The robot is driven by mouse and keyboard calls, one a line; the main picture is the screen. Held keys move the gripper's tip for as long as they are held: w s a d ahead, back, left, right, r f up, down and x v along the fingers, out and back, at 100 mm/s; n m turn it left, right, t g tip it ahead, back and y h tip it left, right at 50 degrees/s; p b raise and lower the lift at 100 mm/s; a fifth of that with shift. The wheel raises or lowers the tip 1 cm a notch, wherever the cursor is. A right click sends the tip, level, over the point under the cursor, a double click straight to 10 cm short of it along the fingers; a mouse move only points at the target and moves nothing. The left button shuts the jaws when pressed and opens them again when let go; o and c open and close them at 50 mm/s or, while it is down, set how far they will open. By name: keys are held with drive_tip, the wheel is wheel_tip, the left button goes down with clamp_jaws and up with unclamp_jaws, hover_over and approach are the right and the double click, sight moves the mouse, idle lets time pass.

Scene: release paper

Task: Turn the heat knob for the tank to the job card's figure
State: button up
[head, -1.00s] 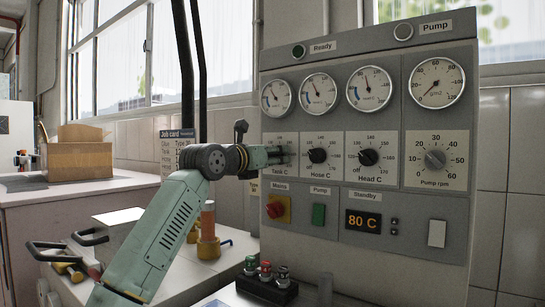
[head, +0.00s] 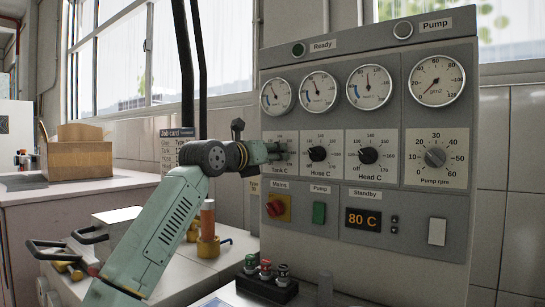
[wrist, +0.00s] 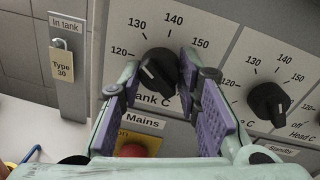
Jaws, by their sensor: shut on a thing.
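The black Tank C heat knob (wrist: 160,72) sits on the panel under a scale marked 120 to 150 in the wrist view. Its white pointer line slants toward the upper left; the exact reading is unclear. My gripper (wrist: 159,78) is shut on this knob, with purple pads on either side of it. In the head view my gripper (head: 279,151) covers most of the Tank C dial. The job card (head: 180,133) hangs left of the panel, partly hidden behind my arm, and its figures are too small or covered to read.
The Hose C knob (head: 317,154) and Head C knob (head: 368,156) are to the right. The red mains switch (head: 275,208) lies below the gripper. A "Type 30" tag (wrist: 62,66) hangs at left. The standby display (head: 362,220) reads 80 C.

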drive_tip(key=n, duration=0.3)
drive_tip(key=shift+b, duration=0.35)
drive_tip(key=shift+r+n+b, duration=0.1)
drive_tip(key=shift+n+b, duration=0.2)
drive_tip(key=shift+n, duration=1.6)
drive_tip(key=o, duration=1.1)
drive_tip(key=shift+o, duration=0.2)
drive_tip(key=shift+s, duration=0.1)
drive_tip(key=v, duration=1.2)
drive_tip(key=shift+r, duration=0.15)
